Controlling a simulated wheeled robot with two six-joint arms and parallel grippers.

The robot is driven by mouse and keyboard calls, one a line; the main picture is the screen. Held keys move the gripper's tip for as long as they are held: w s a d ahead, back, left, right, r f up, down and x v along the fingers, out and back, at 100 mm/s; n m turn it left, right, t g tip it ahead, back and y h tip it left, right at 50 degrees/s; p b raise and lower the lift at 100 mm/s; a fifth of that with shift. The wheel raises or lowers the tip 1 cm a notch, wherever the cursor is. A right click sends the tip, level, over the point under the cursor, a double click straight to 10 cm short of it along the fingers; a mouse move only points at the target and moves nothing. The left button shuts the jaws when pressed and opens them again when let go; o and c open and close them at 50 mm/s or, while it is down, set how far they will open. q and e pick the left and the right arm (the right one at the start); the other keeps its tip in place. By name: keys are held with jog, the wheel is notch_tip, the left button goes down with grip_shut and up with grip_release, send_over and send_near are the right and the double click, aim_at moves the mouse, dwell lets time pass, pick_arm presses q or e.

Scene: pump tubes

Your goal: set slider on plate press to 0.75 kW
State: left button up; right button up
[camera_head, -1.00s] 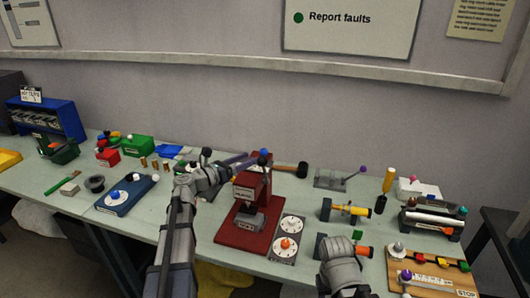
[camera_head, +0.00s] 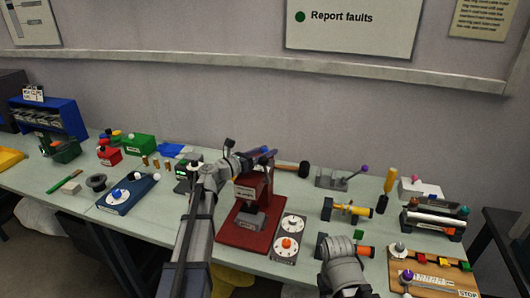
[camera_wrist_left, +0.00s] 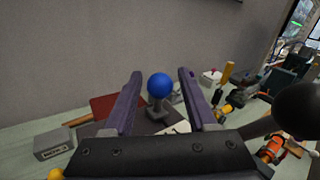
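A red press (camera_head: 246,236) with a dark red base stands at the middle of the bench. A blue ball knob (camera_wrist_left: 160,86) on a grey stem shows in the left wrist view, between the purple fingers. My left gripper (camera_head: 264,157) is open at the top of the press, its fingers apart on either side of the knob without visible contact. A wooden board (camera_head: 432,256) with coloured knobs, pale scale strips and a STOP label lies at right. I cannot read which device is the plate press, nor a 0.75 kW mark. My right gripper's fingers are not visible.
A grey panel with two dials (camera_head: 288,239) lies right of the press. A hammer (camera_head: 301,169) lies behind it. Yellow-and-grey fittings (camera_head: 347,211) stand farther right. A blue dial box (camera_head: 128,194) is at left. Some bare bench shows behind the devices.

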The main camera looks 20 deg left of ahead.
pick_arm(q)
grip_shut()
dwell(1.1)
